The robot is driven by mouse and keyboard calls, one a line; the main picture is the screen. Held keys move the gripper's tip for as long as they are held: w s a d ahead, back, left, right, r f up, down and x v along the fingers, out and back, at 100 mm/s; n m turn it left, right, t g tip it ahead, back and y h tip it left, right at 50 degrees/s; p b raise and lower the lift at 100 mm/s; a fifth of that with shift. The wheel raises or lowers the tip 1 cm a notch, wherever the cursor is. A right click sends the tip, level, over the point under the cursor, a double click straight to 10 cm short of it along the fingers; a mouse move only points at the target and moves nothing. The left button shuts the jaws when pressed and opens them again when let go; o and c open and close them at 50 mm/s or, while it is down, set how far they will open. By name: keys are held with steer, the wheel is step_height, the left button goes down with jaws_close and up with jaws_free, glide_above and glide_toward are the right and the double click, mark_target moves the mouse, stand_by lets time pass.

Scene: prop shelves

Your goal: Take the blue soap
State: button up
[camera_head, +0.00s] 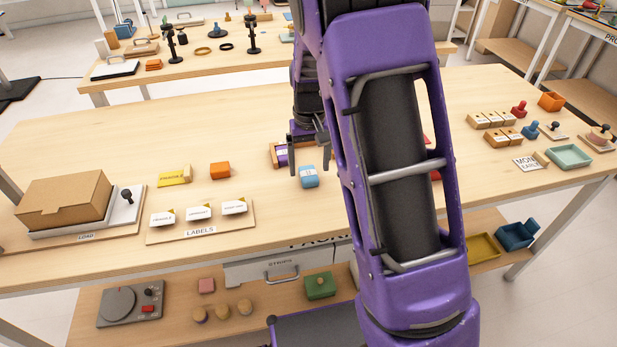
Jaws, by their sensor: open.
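The blue soap (309,176) is a small light blue block with a pale label on top. It lies on the wooden table (350,105) near the middle of the view. My gripper (308,158) points down just above and behind the soap in the picture. Its fingers are open, with nothing seen between them. I cannot tell whether a finger touches the soap. My purple arm covers the table to the right of the soap.
A wooden tray (272,155) with a purple item is just behind the soap. An orange block (220,170), a yellow box (174,175) and a labels board (201,223) are to the left. A cardboard box (63,198) stands far left. Bare tabletop lies between the labels board and soap.

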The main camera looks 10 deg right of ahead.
mark_target(308, 176)
step_height(308, 176, down, 3)
steer(key=shift+w+r, duration=0.1)
jaws_close()
stand_by(0.4)
